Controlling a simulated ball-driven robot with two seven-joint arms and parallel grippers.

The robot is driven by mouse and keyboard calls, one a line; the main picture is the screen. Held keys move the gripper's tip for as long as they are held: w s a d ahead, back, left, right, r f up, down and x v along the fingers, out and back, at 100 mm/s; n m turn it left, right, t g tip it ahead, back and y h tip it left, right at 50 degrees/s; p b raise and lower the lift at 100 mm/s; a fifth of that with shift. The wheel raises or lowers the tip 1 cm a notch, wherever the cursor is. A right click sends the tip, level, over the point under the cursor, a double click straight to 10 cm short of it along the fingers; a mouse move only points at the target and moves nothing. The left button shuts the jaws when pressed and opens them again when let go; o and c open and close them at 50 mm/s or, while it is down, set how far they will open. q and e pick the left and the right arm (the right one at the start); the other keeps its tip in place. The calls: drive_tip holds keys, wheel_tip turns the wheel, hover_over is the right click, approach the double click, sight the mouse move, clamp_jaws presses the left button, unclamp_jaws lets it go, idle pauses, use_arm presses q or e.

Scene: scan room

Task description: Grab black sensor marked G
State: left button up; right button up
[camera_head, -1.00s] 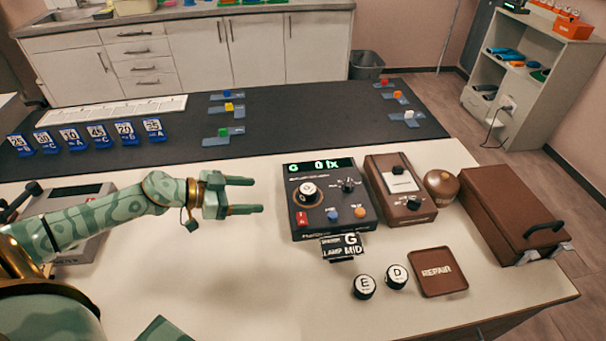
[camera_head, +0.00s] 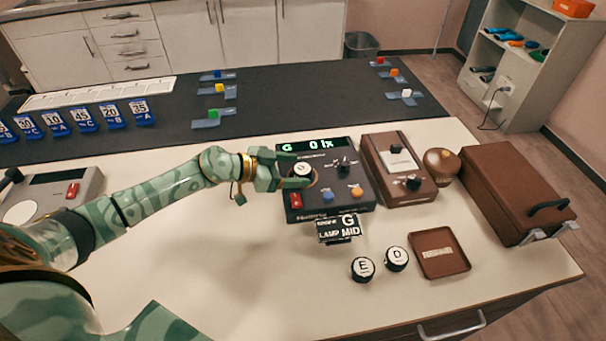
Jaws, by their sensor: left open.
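The round black sensor with a white top (camera_head: 303,169) sits on the dark meter box (camera_head: 335,206). The letter on its top is too small to read, but the meter's display reads "G 0 lx" and a plate (camera_head: 338,228) in front reads G, LAMP MID. My left gripper (camera_head: 299,173) is open at the sensor, with one finger on its near side and the other at its far side, partly hiding it. I cannot tell whether the fingers touch it. Two similar sensors, E (camera_head: 362,269) and D (camera_head: 396,259), stand on the white table. My right gripper is out of view.
A brown lamp box (camera_head: 399,169), a brown knob-like dome (camera_head: 441,166) and a brown case (camera_head: 517,193) stand right of the meter. A brown REPAIR tray (camera_head: 440,253) lies in front. Blue number cards (camera_head: 84,120) stand on the black mat. The front middle table is clear.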

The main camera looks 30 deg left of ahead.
use_arm(q)
drive_tip(key=shift+x, duration=0.95)
drive_tip(key=shift+w+d+f, duration=0.25)
drive_tip(key=shift+w, duration=0.1)
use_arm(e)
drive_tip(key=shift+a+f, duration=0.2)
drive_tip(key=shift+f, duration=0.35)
use_arm(q)
drive_tip(key=shift+s+r, duration=0.1)
drive_tip(key=c, duration=1.2)
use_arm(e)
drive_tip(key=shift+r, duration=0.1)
